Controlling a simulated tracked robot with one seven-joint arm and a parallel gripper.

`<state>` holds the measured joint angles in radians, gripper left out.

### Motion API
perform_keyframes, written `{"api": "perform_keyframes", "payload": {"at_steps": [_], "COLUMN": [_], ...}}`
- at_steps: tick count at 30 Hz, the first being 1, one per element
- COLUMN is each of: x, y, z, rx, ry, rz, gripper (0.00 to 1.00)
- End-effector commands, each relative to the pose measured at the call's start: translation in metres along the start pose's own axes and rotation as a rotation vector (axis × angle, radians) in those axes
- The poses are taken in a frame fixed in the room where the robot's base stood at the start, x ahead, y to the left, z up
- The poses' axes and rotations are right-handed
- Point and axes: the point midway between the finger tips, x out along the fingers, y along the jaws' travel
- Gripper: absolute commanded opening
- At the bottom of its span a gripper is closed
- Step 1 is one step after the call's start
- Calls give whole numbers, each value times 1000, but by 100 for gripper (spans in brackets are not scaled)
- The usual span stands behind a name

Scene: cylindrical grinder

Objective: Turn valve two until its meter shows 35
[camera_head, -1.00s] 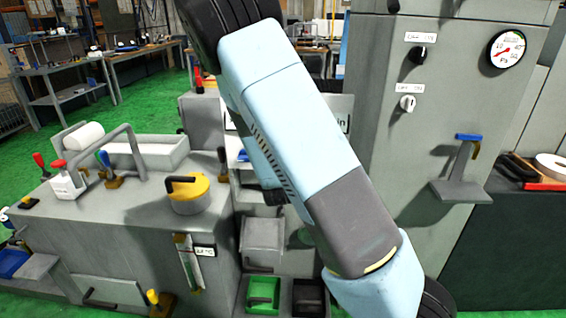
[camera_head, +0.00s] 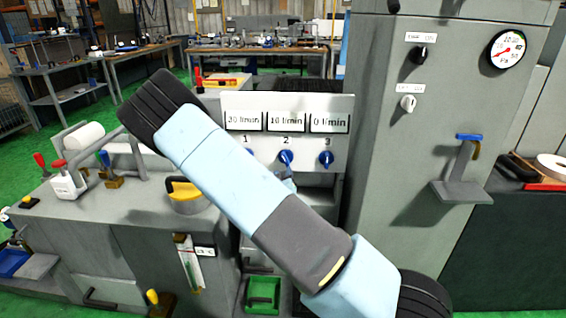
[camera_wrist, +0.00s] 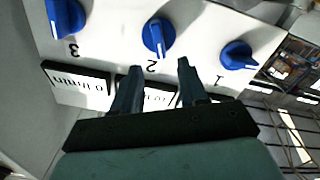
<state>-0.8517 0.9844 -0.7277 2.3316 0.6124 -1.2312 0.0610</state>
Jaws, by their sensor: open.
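Valve two is a blue knob (camera_head: 286,157) under the number 2 on a white panel (camera_head: 338,103), and it also shows in the wrist view (camera_wrist: 158,37). Its meter (camera_head: 286,121) reads 10 l/min. My gripper (camera_wrist: 160,80) is open and empty, with its two dark fingers pointing toward valve two, one to each side of its line and apart from the knob. In the wrist view the fingers partly cover the middle meter. In the head view my arm hides most of the gripper.
Valve three (camera_head: 326,158) and its meter (camera_head: 328,122), reading 0 l/min, are at right. Valve one (camera_wrist: 238,55) is close on the other side; its meter (camera_head: 244,121) reads about 20 l/min. A tall grey cabinet (camera_head: 385,190) stands right of the panel.

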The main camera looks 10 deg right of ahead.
Motion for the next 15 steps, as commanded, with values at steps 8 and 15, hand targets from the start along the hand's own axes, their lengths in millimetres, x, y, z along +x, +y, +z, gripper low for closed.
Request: {"api": "perform_keyframes", "payload": {"at_steps": [8, 15], "x": [51, 85], "y": [1, 1], "z": [0, 0], "rx": [0, 0], "ry": [1, -1], "rz": [1, 1], "gripper": [43, 43]}}
